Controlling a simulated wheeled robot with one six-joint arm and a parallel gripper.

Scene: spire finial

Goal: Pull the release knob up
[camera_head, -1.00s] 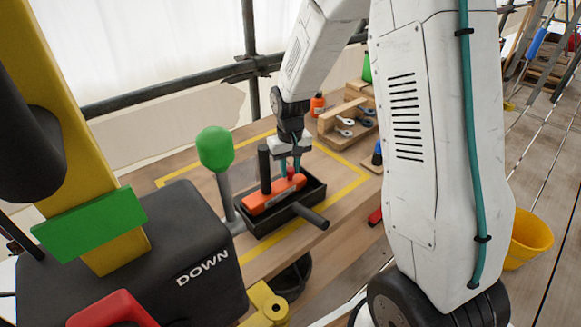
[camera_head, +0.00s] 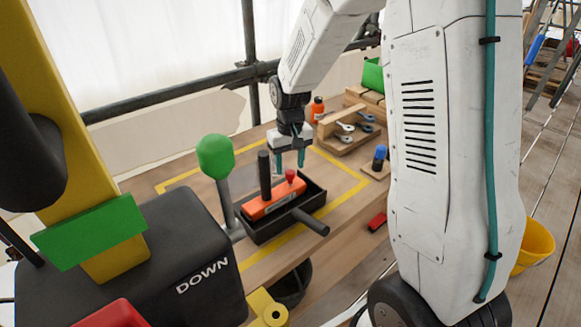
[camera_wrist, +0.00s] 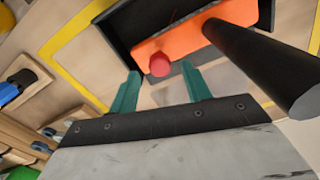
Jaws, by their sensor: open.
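The release knob, a small red knob (camera_head: 290,175), stands on an orange block (camera_head: 272,197) that sits in a black tray (camera_head: 262,232). My gripper (camera_head: 289,164) is open just above the knob, its two teal fingers spread and pointing down. In the wrist view the knob (camera_wrist: 159,66) shows between the fingertips, and nothing is gripped. The orange block (camera_wrist: 180,40) also shows there. Whether the knob is raised or down I cannot tell.
A black post (camera_head: 264,172) rises close to the left of my gripper. A black handle (camera_head: 310,221) sticks out of the tray's front. A green-topped lever (camera_head: 215,157) and a black box marked DOWN (camera_head: 150,262) stand left. A wooden tool rack (camera_head: 345,140) is behind right.

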